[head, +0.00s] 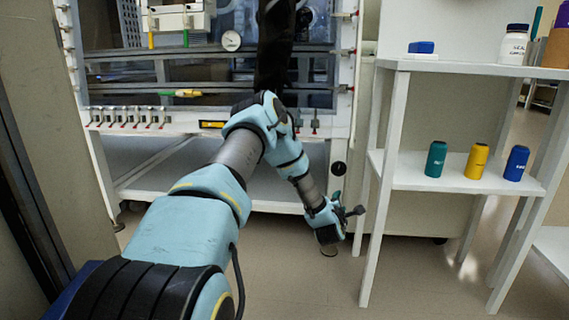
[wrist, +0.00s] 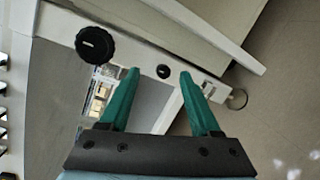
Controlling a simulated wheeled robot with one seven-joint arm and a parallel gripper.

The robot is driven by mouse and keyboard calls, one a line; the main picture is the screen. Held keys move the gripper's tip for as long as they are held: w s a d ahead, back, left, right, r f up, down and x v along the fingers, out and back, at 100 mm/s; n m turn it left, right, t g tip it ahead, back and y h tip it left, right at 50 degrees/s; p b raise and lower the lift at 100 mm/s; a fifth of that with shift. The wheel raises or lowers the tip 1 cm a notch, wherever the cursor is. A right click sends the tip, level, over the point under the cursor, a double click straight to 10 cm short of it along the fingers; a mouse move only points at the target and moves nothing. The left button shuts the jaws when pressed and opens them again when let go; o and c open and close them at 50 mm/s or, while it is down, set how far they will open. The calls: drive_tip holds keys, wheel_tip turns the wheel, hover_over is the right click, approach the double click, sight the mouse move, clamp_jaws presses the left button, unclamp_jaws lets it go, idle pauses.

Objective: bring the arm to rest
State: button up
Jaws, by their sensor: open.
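My gripper (wrist: 158,85) shows in the wrist view with its two green fingers apart and nothing between them. In the head view my arm reaches forward and bends down to the right, and my gripper (head: 352,212) hangs low between the glovebox frame and the white shelf unit. It appears clear of both, though the exact gap is hard to judge.
The glovebox (head: 215,70) stands ahead, with a black knob (wrist: 95,45) near my gripper in the wrist view. The white shelf unit (head: 388,180) to the right holds a green bottle (head: 436,159), a yellow bottle (head: 476,161) and a blue bottle (head: 516,163). Floor below is clear.

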drive_tip(key=s+a+r+m+g+y+p, duration=0.1)
drive_tip(key=s+a+r+m+g+y, duration=0.1)
drive_tip(key=s+a+r+m+g, duration=0.35)
drive_tip(key=s+a+r+m+g+y, duration=0.1)
drive_tip(key=s+a+r+m+g, duration=0.1)
drive_tip(key=s+a+r+m, duration=0.6)
drive_tip(key=s+a+r+m+g+y, duration=0.1)
drive_tip(key=s+a+r+m+g, duration=0.15)
drive_tip(key=s+a, duration=0.65)
drive_tip(key=s+a+r+m+g+y, duration=0.2)
drive_tip(key=s+a+m+g, duration=0.1)
drive_tip(key=s+a, duration=0.55)
wheel_tip(320, 180, up, 38)
drive_tip(key=s+p, duration=0.1)
drive_tip(key=p, duration=3.8)
drive_tip(key=shift+r, duration=0.15)
